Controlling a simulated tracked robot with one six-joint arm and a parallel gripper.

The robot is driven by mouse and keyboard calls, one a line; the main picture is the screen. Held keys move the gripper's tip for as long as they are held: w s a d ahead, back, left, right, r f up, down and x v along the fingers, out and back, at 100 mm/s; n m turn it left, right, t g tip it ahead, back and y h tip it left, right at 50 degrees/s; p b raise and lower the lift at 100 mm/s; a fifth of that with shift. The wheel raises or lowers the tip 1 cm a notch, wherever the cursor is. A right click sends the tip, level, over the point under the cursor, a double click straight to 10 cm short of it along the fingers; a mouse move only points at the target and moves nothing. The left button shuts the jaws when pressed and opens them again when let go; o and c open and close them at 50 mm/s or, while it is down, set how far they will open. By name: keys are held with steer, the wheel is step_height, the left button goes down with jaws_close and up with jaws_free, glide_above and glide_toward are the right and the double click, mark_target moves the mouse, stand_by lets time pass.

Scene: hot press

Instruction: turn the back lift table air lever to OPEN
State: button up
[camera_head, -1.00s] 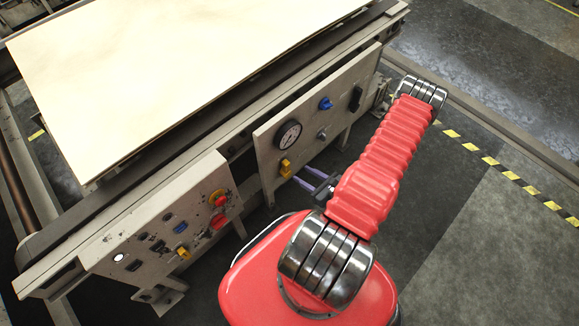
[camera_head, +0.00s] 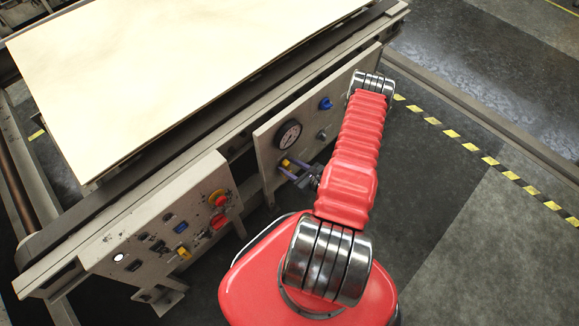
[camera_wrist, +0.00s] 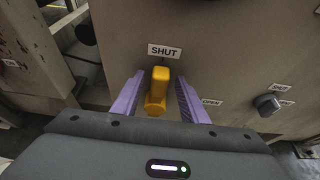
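The yellow air lever (camera_wrist: 157,92) stands upright on the panel in the wrist view, just below a SHUT label (camera_wrist: 164,51). An OPEN label (camera_wrist: 211,102) is to its lower right, partly beside the right finger. My gripper (camera_wrist: 159,84) is open, with one purple finger on each side of the lever. A gap shows on both sides, so the fingers do not appear to touch it. In the head view the lever (camera_head: 285,162) is on the right-hand panel, with the purple fingers (camera_head: 292,169) reaching to it.
A pressure gauge (camera_head: 288,135), a blue knob (camera_head: 326,103) and a grey knob (camera_head: 321,134) are on the same panel. The grey knob also shows in the wrist view (camera_wrist: 267,105). A second control panel (camera_head: 150,225) is to the left. The floor at right is open.

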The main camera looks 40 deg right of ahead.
steer(key=shift+c, duration=0.6)
jaws_close()
